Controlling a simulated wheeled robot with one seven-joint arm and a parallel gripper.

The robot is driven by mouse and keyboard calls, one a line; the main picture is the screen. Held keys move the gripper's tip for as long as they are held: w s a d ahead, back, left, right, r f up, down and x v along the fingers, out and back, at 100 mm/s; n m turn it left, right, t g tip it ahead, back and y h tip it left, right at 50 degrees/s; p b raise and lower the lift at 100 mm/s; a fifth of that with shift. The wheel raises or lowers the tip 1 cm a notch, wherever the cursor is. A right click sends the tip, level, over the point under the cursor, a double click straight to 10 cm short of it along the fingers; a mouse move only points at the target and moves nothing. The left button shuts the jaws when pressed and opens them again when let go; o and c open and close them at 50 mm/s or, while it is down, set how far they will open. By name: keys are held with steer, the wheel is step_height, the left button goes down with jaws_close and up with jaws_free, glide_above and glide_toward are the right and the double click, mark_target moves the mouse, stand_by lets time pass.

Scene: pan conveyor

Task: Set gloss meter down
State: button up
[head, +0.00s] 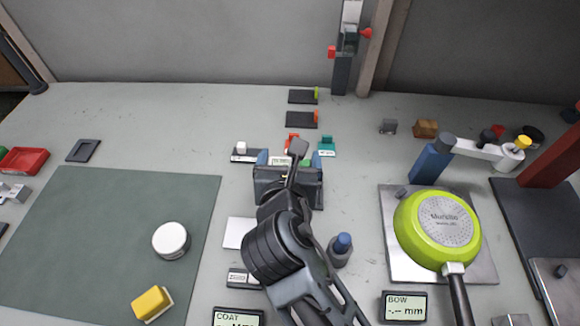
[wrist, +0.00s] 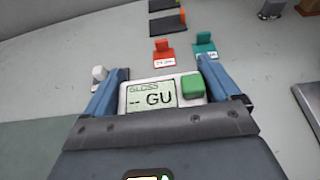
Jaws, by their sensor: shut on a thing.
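The gloss meter (wrist: 150,95) is a pale box with a display reading "GLOSS -- GU" and a green button. My gripper (wrist: 163,68) is shut on it, with one blue finger on each side. In the head view, my gripper (head: 284,159) is over the grey table just behind its middle, and my arm hides most of the meter. I cannot tell whether the meter touches the table. A red labelled block (wrist: 163,52) and a teal one (wrist: 205,46) stand just beyond it. A white-topped block (head: 243,153) is to its left.
A green mat (head: 110,235) at left bears a white round tub (head: 170,240) and a yellow block (head: 152,303). At right, a lime pan (head: 440,230) lies upside down on a metal plate (head: 395,265). A blue-topped grey object (head: 340,250) stands near my arm.

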steer(key=shift+f, duration=1.15)
steer(key=shift+f, duration=0.1)
steer(key=o, duration=1)
steer(key=shift+s, duration=0.2)
steer(key=v, duration=1.1)
steer(key=shift+s+r, duration=0.25)
steer(key=shift+r, duration=0.1)
